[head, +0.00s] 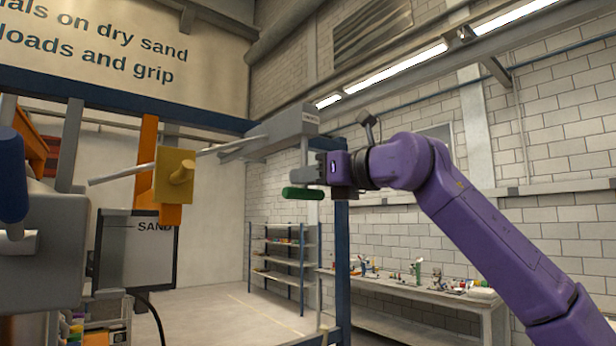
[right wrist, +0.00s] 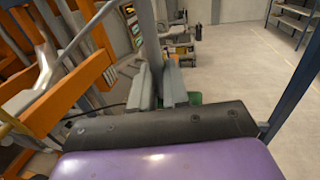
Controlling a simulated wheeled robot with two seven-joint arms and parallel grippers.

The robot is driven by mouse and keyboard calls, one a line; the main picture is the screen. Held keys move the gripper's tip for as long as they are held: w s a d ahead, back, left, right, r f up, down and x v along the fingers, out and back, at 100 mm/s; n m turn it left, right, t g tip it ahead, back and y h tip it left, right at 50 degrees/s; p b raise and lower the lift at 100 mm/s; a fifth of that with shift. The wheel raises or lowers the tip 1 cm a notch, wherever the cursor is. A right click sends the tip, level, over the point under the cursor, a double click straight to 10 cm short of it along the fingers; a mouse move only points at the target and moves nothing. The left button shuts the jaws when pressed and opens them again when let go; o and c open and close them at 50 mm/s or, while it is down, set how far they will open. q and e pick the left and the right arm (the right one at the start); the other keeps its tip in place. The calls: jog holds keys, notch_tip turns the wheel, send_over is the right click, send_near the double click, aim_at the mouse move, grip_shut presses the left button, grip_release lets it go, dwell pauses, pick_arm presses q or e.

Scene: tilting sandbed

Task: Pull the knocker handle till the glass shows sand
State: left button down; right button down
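The green knocker handle (head: 303,193) is a short level bar at the lower end of a thin grey rod (head: 305,152). The rod hangs below a grey box on the frame's beam. My right gripper (head: 309,176) is at the handle, just above the green bar, pointing left. In the right wrist view its two grey fingers (right wrist: 157,88) stand apart, and a bit of green (right wrist: 195,98) shows beside them. Contact with the handle cannot be told. The glass (head: 148,262) is a pale pane marked SAND at lower left; no sand is clear in it. My left gripper is not seen.
A blue post (head: 342,265) stands just below and right of the handle. An orange upright with a yellow block (head: 174,176) and grey machinery fill the left. A workbench (head: 420,290) and shelves (head: 284,262) stand behind. Open floor lies between.

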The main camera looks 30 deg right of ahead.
jog(key=f+b, duration=0.4)
jog(key=f, duration=0.1)
jog(key=shift+w+a+f, duration=0.15)
jog(key=shift+w+f, duration=0.05)
jog(key=c, duration=1.2)
grip_release()
jog(key=shift+s, duration=0.1)
jog(key=shift+c, duration=0.2)
